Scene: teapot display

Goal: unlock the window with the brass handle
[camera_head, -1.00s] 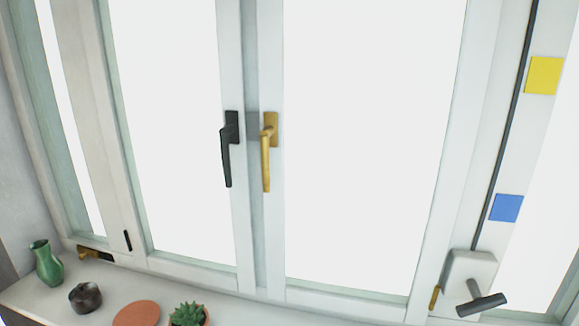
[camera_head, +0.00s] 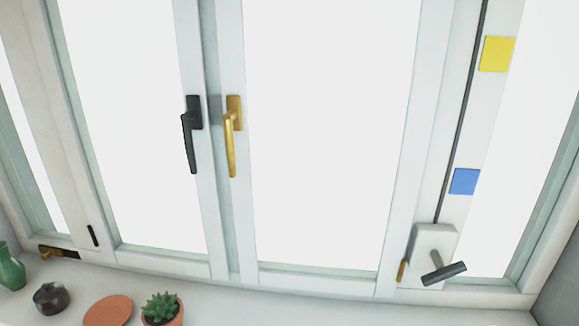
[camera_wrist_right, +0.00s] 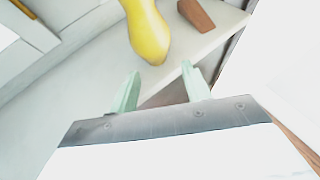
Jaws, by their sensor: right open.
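The brass handle (camera_head: 232,138) is on the right-hand sash of the window, near the middle of the head view. Its lever points down. A black handle (camera_head: 191,135) sits just to its left on the other sash, also pointing down. Both sashes look closed. My right gripper (camera_wrist_right: 160,75) shows only in the right wrist view, with its pale green fingers apart and nothing between them. It is over a pale sill or shelf, and the brass handle is not recognisable in that view. My left gripper is in neither view.
A grey crank (camera_head: 443,272) juts out at lower right. The sill holds a green vase (camera_head: 11,268), a dark pot (camera_head: 51,298), a terracotta disc (camera_head: 108,310) and a potted succulent (camera_head: 162,308). Beyond my right gripper are a yellow gourd-like object (camera_wrist_right: 148,35) and a brown wedge (camera_wrist_right: 197,14).

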